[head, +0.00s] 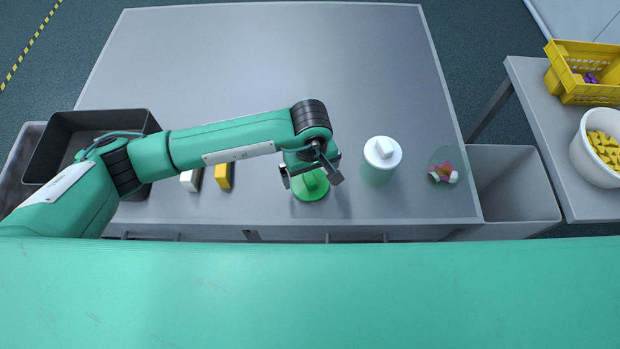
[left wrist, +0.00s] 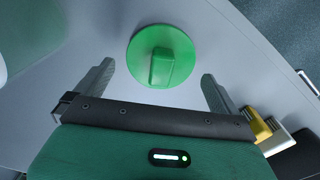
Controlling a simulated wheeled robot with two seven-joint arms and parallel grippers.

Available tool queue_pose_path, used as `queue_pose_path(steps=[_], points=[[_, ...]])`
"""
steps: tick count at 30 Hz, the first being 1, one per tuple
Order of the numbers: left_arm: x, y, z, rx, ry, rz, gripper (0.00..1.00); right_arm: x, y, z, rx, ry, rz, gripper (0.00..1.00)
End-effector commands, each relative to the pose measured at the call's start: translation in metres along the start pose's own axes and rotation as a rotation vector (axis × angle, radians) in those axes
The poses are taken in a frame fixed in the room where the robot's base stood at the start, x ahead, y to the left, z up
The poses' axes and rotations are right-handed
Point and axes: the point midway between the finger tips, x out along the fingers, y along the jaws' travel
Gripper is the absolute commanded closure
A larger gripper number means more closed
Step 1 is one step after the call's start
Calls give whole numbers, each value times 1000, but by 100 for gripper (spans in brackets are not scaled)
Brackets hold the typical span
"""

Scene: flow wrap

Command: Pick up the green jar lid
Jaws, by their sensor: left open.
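The green jar lid (head: 311,187) lies on the grey table near its front edge, partly hidden under my left gripper in the head view. It is a round disc with a raised block-shaped grip on top. In the left wrist view the lid (left wrist: 162,57) sits beyond and between the fingertips. My left gripper (head: 311,178) is open over the lid, with one finger to each side of the raised grip. In the left wrist view the left gripper (left wrist: 157,75) holds nothing between its fingers. My right gripper is not in view.
A pale green jar with a white lid (head: 378,163) stands just right of the gripper. Further right is a clear bowl of colourful pieces (head: 445,168). A yellow block (head: 223,176) and a white block (head: 190,180) lie to the left. The table's back (head: 270,50) is clear.

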Motion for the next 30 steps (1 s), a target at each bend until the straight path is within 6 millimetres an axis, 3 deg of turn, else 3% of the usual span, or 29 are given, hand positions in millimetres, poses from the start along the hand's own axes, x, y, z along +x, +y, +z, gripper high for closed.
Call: queue_pose_path(steps=[1,7,15,21,30], points=[[3,-1,1,-3,-4,-4,0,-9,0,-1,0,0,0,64],[28,-1,1,-3,-2,-1,0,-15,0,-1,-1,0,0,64],[33,-1,1,0,0,0,0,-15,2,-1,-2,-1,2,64],[33,-1,1,-1,0,0,34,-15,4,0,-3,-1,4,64],[31,-1,0,-1,0,1,34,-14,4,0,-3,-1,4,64]])
